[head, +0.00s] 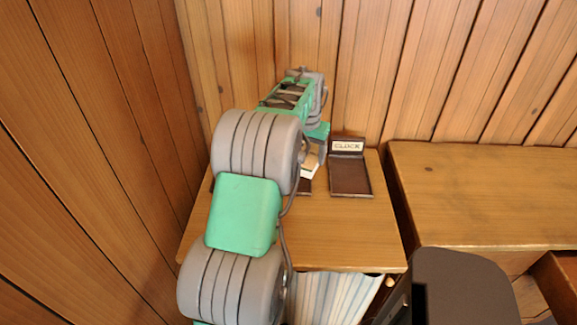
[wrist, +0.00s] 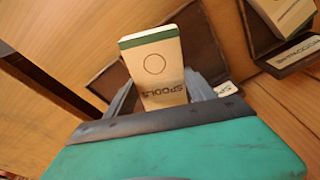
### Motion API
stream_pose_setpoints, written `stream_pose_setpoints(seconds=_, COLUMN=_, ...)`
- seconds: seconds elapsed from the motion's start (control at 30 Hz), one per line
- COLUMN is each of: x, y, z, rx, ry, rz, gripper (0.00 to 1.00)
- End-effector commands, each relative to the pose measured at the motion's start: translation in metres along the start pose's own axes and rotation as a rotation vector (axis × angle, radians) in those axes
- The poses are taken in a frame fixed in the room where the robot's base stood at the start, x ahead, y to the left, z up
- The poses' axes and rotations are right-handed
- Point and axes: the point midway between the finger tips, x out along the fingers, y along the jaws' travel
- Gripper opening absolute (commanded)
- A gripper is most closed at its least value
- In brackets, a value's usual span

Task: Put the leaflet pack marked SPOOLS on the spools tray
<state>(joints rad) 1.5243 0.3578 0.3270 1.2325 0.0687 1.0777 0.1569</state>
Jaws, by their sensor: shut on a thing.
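The leaflet pack marked SPOOLS (wrist: 155,68) is cream with a green end and a dark ring on its face. My gripper (wrist: 162,95) is shut on it, one grey finger at each side. In the wrist view the pack is in front of a dark brown tray (wrist: 108,84); I cannot tell whether they touch. A white label (wrist: 226,89) by that tray is mostly hidden by a finger, so its word is unreadable. In the head view a pale bit of the pack (head: 311,168) shows beneath my arm, and the jaws are hidden.
An empty brown tray labelled CLOCK (head: 350,179) stands on the small wooden table (head: 335,235). In the wrist view another brown tray (wrist: 262,42) holds a cream and green pack (wrist: 285,12); its label is unclear. A wooden cabinet (head: 490,190) stands right; plank walls close behind.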

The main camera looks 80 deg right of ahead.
Motion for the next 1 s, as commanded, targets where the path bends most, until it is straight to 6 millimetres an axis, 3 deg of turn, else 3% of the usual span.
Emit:
stream_pose_setpoints(seconds=0.1, x=0.018, y=-0.031, z=-0.009, rx=-0.002, ry=-0.003, rz=0.001, gripper=0.16)
stream_pose_setpoints(seconds=0.3, x=0.059, y=-0.061, z=-0.014, rx=-0.002, ry=0.001, rz=0.000, gripper=0.16)
stream_pose_setpoints(seconds=0.63, x=0.101, y=-0.071, z=-0.012, rx=-0.001, ry=0.001, rz=0.000, gripper=0.16)
stream_pose_setpoints(seconds=0.97, x=0.107, y=-0.071, z=-0.011, rx=-0.001, ry=0.002, rz=-0.001, gripper=0.16)
stream_pose_setpoints(seconds=1.0, x=0.108, y=-0.071, z=-0.011, rx=-0.001, ry=0.001, rz=0.000, gripper=0.64)
